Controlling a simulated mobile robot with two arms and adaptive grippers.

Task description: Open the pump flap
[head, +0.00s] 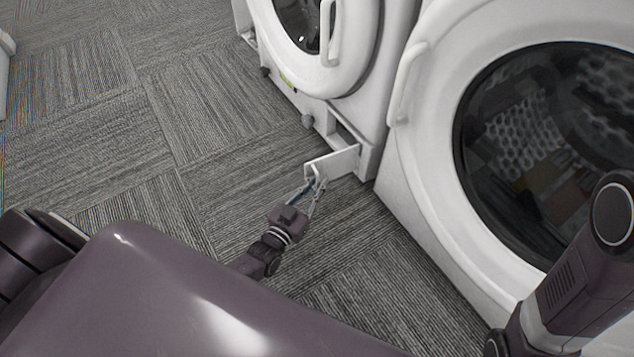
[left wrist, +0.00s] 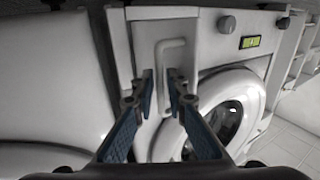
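The pump flap (head: 338,162) is a small white panel low on the front of the middle washing machine (head: 360,103). It stands swung out from the front, with a recess (head: 345,136) showing behind it. My left gripper (head: 315,179) is at the flap's outer end, low over the carpet. In the left wrist view the flap (left wrist: 145,45) carries a white C-shaped handle (left wrist: 178,45). The fingers of my left gripper (left wrist: 161,82) are apart, with the handle's bar showing between them; contact cannot be made out. My right gripper is not visible.
A second washing machine (head: 420,160) with a large round door stands close on the right. Round grey knobs (head: 307,121) and a green label (head: 287,79) sit along the middle machine's lower front. Carpet (head: 190,120) to the left is clear.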

